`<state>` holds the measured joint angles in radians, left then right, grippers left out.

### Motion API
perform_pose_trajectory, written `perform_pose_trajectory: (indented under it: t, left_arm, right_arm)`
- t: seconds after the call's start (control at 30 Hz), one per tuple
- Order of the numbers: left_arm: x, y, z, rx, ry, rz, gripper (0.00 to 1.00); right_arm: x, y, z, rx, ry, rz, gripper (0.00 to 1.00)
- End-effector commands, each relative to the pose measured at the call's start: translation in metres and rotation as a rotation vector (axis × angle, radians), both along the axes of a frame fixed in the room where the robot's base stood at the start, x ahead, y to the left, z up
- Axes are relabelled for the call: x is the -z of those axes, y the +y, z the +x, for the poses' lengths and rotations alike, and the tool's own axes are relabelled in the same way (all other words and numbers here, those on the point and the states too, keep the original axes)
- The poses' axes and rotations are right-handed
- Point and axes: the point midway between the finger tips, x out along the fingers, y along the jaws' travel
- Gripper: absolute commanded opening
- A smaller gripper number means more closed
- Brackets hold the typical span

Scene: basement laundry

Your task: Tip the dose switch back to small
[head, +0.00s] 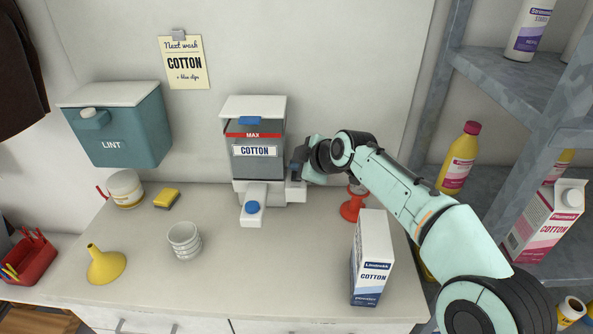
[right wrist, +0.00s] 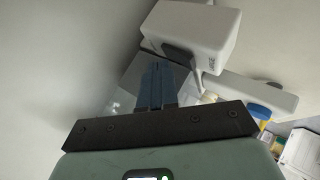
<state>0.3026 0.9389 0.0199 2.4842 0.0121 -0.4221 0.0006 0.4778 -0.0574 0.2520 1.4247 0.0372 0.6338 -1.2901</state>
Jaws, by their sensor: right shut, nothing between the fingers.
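The dispenser (head: 255,165), labelled COTTON with a red MAX line, stands against the back wall. A small white housing (head: 296,190) sticks out at its lower right; it shows large in the right wrist view (right wrist: 195,30). A dark grey piece (right wrist: 182,57) on that housing looks like the dose switch; its tilt cannot be made out. My right gripper (head: 296,170) is at the housing, partly covering it. Its blue fingers (right wrist: 156,75) are shut and empty, with tips close to the dark piece. Contact cannot be told. My left gripper is out of view.
A blue button (head: 252,207) sits on the dispenser's front spout. A COTTON carton (head: 372,260) stands below my right forearm, and a red stand (head: 352,208) is behind it. The counter's front middle is clear.

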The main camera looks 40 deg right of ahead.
Motion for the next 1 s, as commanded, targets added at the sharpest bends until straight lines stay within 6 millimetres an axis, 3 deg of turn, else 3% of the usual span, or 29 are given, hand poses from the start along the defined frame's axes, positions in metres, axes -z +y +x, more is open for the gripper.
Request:
perform_pose_trajectory:
  t: [0.2,0.63,1.0]
  left_arm:
    - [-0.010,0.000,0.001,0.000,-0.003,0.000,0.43]
    - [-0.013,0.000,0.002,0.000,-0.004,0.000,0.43]
    - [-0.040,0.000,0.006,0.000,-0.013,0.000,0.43]
  right_arm:
    - [-0.013,0.001,-0.001,-0.001,-0.002,0.000,0.00]
    - [-0.016,0.001,-0.001,0.000,-0.001,0.000,0.00]
    - [-0.052,0.004,-0.004,0.000,-0.002,0.000,0.00]
